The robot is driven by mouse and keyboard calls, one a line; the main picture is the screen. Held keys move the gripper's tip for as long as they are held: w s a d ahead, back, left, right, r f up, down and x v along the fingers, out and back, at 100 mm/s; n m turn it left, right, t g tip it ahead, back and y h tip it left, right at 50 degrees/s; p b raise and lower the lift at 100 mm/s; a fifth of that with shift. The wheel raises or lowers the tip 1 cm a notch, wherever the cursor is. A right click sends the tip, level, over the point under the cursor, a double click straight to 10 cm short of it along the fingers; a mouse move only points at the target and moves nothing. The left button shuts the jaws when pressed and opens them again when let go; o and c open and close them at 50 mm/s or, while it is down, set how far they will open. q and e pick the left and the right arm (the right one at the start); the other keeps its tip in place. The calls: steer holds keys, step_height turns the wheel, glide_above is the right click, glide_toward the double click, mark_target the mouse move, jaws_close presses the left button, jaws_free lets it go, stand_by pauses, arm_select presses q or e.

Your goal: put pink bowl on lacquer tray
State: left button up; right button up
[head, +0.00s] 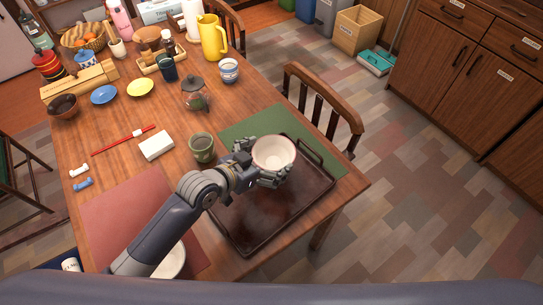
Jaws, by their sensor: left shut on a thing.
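The pink bowl (273,153) is pale inside with a pinkish rim. My left gripper (262,172) is shut on its near left side. The bowl shows over the back part of the dark lacquer tray (261,219); I cannot tell whether it touches the tray. The tray is a dark rectangle with a raised rim and a handle at its far right end. It lies at the near right corner of the table, partly over a green placemat (247,128). My right gripper is not in view.
A green cup (202,147) stands just left of my gripper. A chair (322,108) stands at the table's right edge. The tray's front half is bare.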

mark_target(276, 156)
arm_select(q)
steer(key=shift+w+d, duration=0.25)
steer(key=shift+w, duration=0.4)
steer(key=shift+w+d, duration=0.2)
steer(key=shift+w, duration=0.4)
steer(key=shift+w+f, duration=0.15)
steer(key=shift+f, duration=1.7)
steer(key=shift+f, duration=0.2)
steer(key=o, duration=0.8)
steer(key=shift+r, duration=0.2)
steer(key=v, duration=1.2)
